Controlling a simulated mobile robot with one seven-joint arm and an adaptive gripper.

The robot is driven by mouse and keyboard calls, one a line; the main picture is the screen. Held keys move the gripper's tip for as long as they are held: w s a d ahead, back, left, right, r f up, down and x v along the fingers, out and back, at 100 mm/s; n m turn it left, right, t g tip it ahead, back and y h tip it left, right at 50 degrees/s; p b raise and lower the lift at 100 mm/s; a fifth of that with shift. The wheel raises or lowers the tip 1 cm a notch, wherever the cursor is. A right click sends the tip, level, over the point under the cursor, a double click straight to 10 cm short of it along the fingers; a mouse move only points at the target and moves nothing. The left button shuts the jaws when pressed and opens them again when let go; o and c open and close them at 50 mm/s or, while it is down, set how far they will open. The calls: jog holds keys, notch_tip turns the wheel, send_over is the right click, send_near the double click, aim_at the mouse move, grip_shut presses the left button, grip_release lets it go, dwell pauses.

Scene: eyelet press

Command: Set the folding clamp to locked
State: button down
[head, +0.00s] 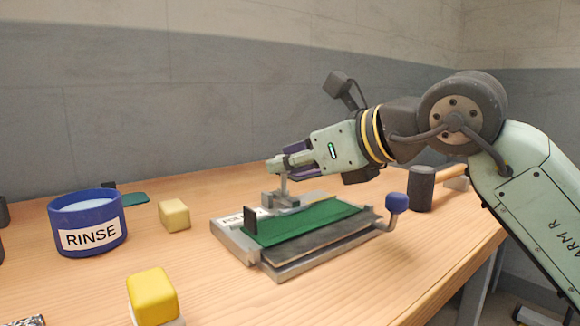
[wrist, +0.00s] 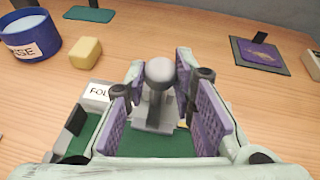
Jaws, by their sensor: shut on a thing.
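The folding clamp is a grey metal base (head: 227,236) with a green bed (head: 300,228) and a white label partly reading "FOL"; the label also shows in the wrist view (wrist: 97,92). A grey bracket with an upright post (head: 284,187) stands on its far left part. The post ends in a rounded grey knob (wrist: 160,70). My gripper (head: 283,163) is at the post's top, its purple pads on either side of the knob and shut on it. A crank with a blue ball (head: 397,203) sticks up at the right end. My fingers partly hide the bracket.
A blue RINSE tub (head: 88,228), a pale yellow block (head: 174,215) and a brighter yellow block (head: 152,295) lie left of the clamp. A dark-headed mallet (head: 421,188) lies to the right. Bare wood lies in front.

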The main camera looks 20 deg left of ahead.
jog(key=c, duration=1.3)
grip_release()
jog(key=shift+c, duration=0.2)
jog(key=shift+d, duration=0.1)
jog(key=v, duration=1.2)
